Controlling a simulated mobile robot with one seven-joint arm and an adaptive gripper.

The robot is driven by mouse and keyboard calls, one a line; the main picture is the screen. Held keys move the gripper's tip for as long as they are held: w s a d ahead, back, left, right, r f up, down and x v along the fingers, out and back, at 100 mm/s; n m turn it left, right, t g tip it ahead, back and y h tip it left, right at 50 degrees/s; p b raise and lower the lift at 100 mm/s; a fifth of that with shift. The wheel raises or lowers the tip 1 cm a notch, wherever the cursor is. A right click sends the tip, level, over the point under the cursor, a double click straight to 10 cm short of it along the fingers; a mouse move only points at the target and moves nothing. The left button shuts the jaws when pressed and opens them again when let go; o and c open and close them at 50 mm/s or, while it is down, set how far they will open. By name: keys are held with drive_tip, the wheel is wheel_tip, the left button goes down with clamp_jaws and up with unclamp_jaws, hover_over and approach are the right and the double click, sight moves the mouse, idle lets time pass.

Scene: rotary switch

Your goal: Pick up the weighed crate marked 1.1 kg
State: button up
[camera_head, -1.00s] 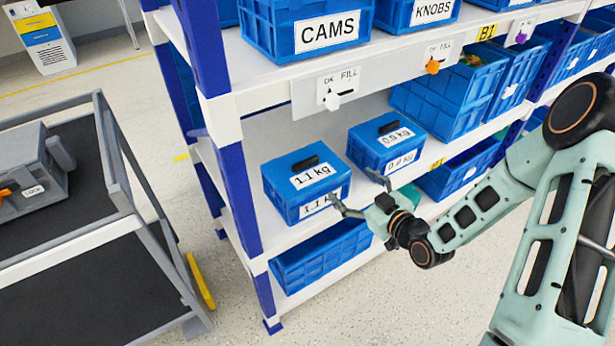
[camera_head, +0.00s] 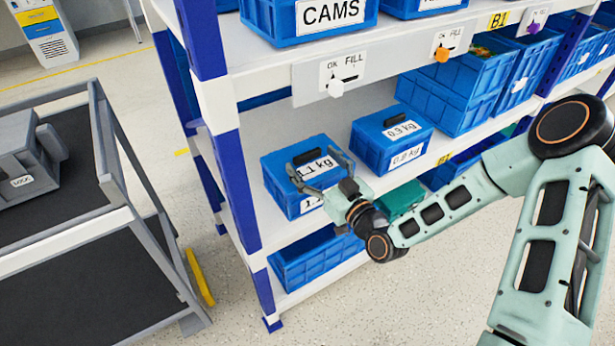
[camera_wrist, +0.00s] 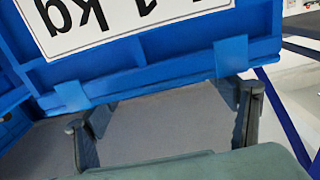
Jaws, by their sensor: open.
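The blue crate marked 1.1 kg (camera_head: 278,188) sits on the middle shelf at its left end, with a dark handle (camera_head: 306,157) on its lid. My gripper (camera_head: 314,164) is open and empty; in the head view its fingers overlap the crate's lid and front and partly cover its labels. In the wrist view, a blue crate wall (camera_wrist: 150,70) with a partly cut-off white "1 kg" label (camera_wrist: 110,22) fills the top. The two fingers (camera_wrist: 165,112) stand apart below it. I cannot tell whether they touch the crate.
A similar 0.9 kg crate (camera_head: 372,149) stands just right on the same shelf (camera_head: 245,140). A blue bin (camera_head: 315,262) is below. A switch panel (camera_head: 330,78) hangs above. A grey cart (camera_head: 100,225) stands left, with floor between.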

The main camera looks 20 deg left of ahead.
drive_tip(key=shift+x, duration=1.45)
drive_tip(key=shift+c, duration=0.6)
drive_tip(key=shift+d, duration=0.1)
drive_tip(key=c, duration=2)
drive_tip(key=shift+r, duration=0.15)
clamp_jaws()
